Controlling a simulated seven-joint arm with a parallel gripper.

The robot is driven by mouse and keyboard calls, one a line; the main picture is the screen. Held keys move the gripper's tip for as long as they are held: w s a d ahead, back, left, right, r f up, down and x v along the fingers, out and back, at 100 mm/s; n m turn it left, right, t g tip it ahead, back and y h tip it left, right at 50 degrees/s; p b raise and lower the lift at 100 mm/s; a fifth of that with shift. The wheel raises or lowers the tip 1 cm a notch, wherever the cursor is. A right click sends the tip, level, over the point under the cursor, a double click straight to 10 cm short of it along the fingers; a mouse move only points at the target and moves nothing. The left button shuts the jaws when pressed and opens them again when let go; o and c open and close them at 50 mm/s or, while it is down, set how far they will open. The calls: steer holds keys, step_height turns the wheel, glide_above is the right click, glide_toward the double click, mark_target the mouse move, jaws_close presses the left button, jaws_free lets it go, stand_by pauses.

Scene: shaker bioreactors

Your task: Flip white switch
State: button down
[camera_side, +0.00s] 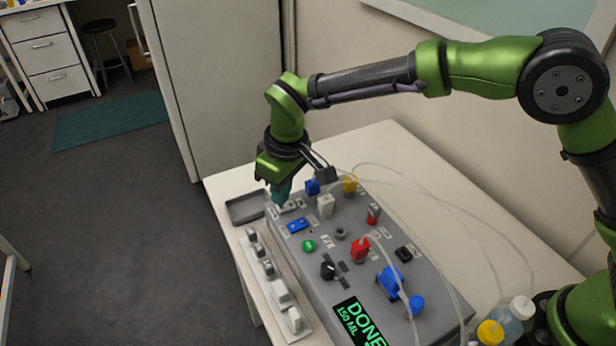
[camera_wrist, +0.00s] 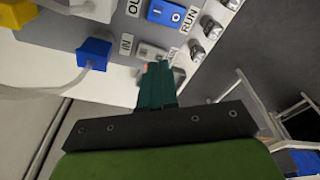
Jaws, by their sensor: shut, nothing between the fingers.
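The white switch (camera_side: 290,207) is a small rocker on the far left corner of the grey control panel. In the wrist view the white switch (camera_wrist: 150,51) lies just beyond my fingertips, partly hidden by them, with a small reddish spot beside it. My gripper (camera_side: 280,196) points down over that corner, its teal fingers together and empty. In the wrist view my gripper (camera_wrist: 157,68) has its fingertips at the switch's near edge. I cannot tell whether they touch it.
A blue rocker switch (camera_side: 298,225) marked RUN sits beside it. A white block (camera_side: 325,206) and blue connector (camera_side: 312,187) stand close by. Tubes arch over the right. The panel display (camera_side: 360,322) reads DONE.

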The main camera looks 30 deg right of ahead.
steer(key=shift+f, duration=0.9)
stand_by(0.5)
steer(key=shift+r, duration=3.55)
steer(key=shift+w, duration=0.1)
steer(key=shift+s+d+f+m, duration=0.2)
steer(key=shift+s+d+f, duration=0.15)
steer(key=shift+s, duration=0.15)
steer(key=shift+s+d+f+m, duration=0.2)
steer(key=shift+s+d+f, duration=0.1)
steer(key=shift+s, duration=0.2)
steer(key=s+d+r+m+t, duration=0.2)
steer(key=s+d+r+m, duration=0.2)
steer(key=s+d, duration=0.5)
steer(key=s+d+r+m+t+y, duration=0.1)
steer(key=s+d+r+m+t, duration=0.2)
steer(key=s+d, duration=0.7)
steer(key=d+r+m, duration=0.2)
steer(key=d+r, duration=0.1)
steer(key=d, duration=0.4)
steer(key=shift+s+r+t, duration=0.25)
steer(key=shift+t, duration=0.05)
steer(key=shift+d, duration=0.1)
